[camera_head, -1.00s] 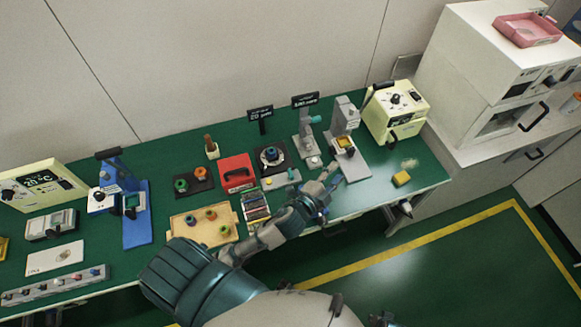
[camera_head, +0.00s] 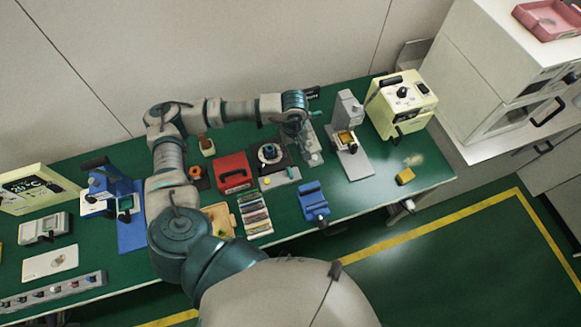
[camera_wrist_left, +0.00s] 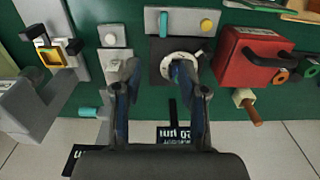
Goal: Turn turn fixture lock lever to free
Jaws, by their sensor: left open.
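The turn fixture (camera_head: 269,155) is a black base with a pale ring, at the middle of the green bench. In the left wrist view the ring (camera_wrist_left: 168,62) sits in front of my right-hand finger, which hides part of it. A grey plate with an upright teal lever (camera_wrist_left: 163,24) and a yellow button (camera_wrist_left: 206,24) lies beside the black base. It also shows in the head view as a grey plate (camera_head: 282,177). I cannot tell which part is the lock lever. My left gripper (camera_wrist_left: 158,70) is open and empty, above the fixture's side of the bench.
A red box (camera_head: 233,174) stands left of the fixture. A grey stand with a yellow part (camera_head: 346,135) is at right, and a blue vise (camera_head: 313,197) is in front. A cream machine (camera_head: 402,103) stands at the right end.

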